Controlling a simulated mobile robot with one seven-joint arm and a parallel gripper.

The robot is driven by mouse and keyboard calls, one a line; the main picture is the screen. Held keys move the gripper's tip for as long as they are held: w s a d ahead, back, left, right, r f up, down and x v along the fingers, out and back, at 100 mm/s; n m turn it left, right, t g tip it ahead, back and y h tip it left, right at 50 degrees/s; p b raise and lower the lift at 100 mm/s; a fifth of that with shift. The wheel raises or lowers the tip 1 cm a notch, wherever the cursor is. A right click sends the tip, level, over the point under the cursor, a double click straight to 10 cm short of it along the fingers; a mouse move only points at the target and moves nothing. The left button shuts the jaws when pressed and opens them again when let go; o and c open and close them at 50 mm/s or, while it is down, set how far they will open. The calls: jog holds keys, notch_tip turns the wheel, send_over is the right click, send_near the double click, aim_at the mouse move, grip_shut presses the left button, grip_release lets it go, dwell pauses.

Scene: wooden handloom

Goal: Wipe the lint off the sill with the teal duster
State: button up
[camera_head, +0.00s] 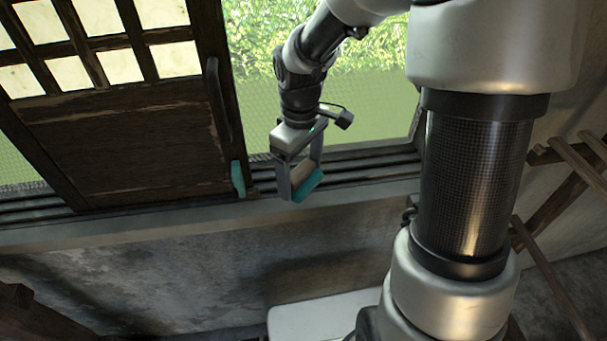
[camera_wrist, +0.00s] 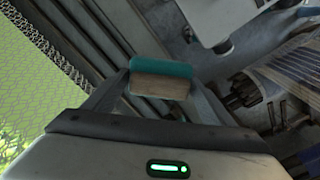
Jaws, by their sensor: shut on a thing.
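The teal duster (camera_head: 308,184) has a wooden block and a teal pad. My gripper (camera_head: 299,184) is shut on it and holds it at the window sill (camera_head: 350,190). In the wrist view the duster (camera_wrist: 160,79) sits between the two fingers of my gripper (camera_wrist: 158,92), with its teal edge on the far side. I cannot tell whether the pad touches the sill. No lint can be made out on the sill at this size.
A dark wooden sliding panel (camera_head: 130,150) with a lattice top stands left of my gripper. A small teal piece (camera_head: 238,179) is at its lower right edge. A wooden frame (camera_head: 565,190) stands at the right. The window opening shows greenery behind mesh.

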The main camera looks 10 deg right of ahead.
jog(key=shift+r+p, duration=0.45)
jog(key=shift+r, duration=0.9)
